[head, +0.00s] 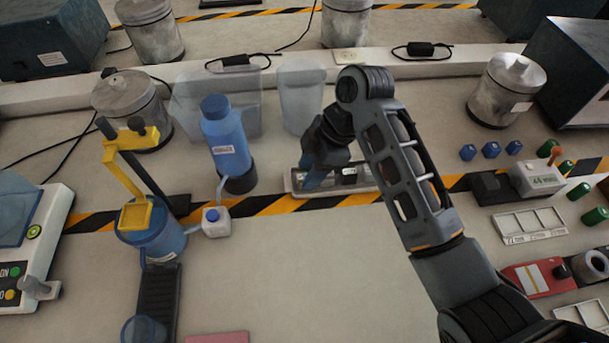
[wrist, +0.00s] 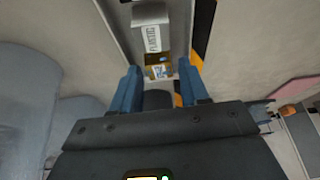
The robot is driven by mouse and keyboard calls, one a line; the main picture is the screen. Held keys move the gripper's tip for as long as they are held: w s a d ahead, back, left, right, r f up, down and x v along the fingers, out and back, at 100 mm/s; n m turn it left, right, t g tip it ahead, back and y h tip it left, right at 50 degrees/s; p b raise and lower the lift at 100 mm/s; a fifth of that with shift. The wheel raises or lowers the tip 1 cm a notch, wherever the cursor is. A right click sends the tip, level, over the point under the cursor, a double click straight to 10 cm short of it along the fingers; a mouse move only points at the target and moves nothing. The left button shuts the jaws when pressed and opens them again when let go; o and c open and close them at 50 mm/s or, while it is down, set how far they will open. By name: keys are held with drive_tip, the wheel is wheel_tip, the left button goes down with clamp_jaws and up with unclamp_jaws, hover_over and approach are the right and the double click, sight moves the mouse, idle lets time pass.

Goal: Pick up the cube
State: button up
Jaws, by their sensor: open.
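My gripper (head: 316,180) points down over a shallow grey tray (head: 291,184) in the head view. In the wrist view its two blue fingers (wrist: 160,68) are apart. A small block with a gold side and a pale printed face (wrist: 159,72) shows between the fingertips; I cannot tell whether they touch it. A grey-white labelled block (wrist: 150,30) lies beyond it in the tray. In the head view the arm and gripper partly hide the tray's contents. Several small blue cube-like pieces, one of them a blue block (head: 490,149), sit at the right. I cannot tell which piece is the task's cube.
A blue bottle (head: 226,143) and a white block with a blue top (head: 215,222) stand left of the tray. Clear bins (head: 301,95) stand behind it. A yellow-framed device (head: 132,165) is farther left. The bench front centre is clear.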

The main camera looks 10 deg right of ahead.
drive_tip(key=shift+x, duration=0.85)
clamp_jaws()
